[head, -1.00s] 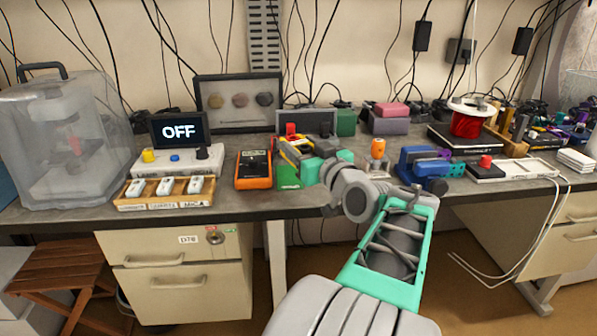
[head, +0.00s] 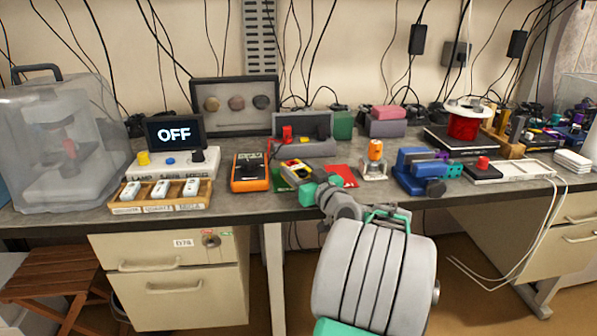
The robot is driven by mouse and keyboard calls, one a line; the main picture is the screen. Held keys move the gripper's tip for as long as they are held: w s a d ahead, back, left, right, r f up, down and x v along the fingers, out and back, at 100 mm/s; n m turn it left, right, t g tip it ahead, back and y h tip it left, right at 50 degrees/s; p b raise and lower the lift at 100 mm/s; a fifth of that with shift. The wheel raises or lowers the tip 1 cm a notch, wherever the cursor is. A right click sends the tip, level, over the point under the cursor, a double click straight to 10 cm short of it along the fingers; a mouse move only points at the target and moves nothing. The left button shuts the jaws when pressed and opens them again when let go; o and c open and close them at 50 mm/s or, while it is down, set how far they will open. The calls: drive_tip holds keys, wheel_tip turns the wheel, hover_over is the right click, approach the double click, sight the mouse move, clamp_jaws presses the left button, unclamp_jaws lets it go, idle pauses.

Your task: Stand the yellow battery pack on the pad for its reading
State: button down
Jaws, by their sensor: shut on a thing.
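The yellow battery pack (head: 294,167), with dark and red parts, shows near the middle of the bench. My gripper (head: 303,180) is at its near side, shut on it; the fingers are small and partly hidden by my arm. The pack appears tilted, and I cannot tell whether it touches the bench. A flat green patch (head: 282,186) lies just left of my gripper and a flat red patch (head: 345,172) lies just right. I cannot tell which is the pad. An orange meter (head: 250,172) lies left of the pack.
An orange-topped stand (head: 375,160) and a blue vise (head: 421,171) are to the right. A grey box (head: 305,130) stands behind the pack. A wooden tray (head: 160,205) and a console with an "OFF" screen (head: 176,131) are at left.

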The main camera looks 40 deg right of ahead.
drive_tip(key=c, duration=0.6)
unclamp_jaws()
drive_tip(key=shift+r+p, duration=0.15)
drive_tip(key=shift+p, duration=0.15)
drive_tip(key=shift+s, duration=0.4)
drive_tip(key=v, duration=1.1)
drive_tip(key=shift+b, duration=0.3)
drive_tip(key=shift+s+a, duration=0.1)
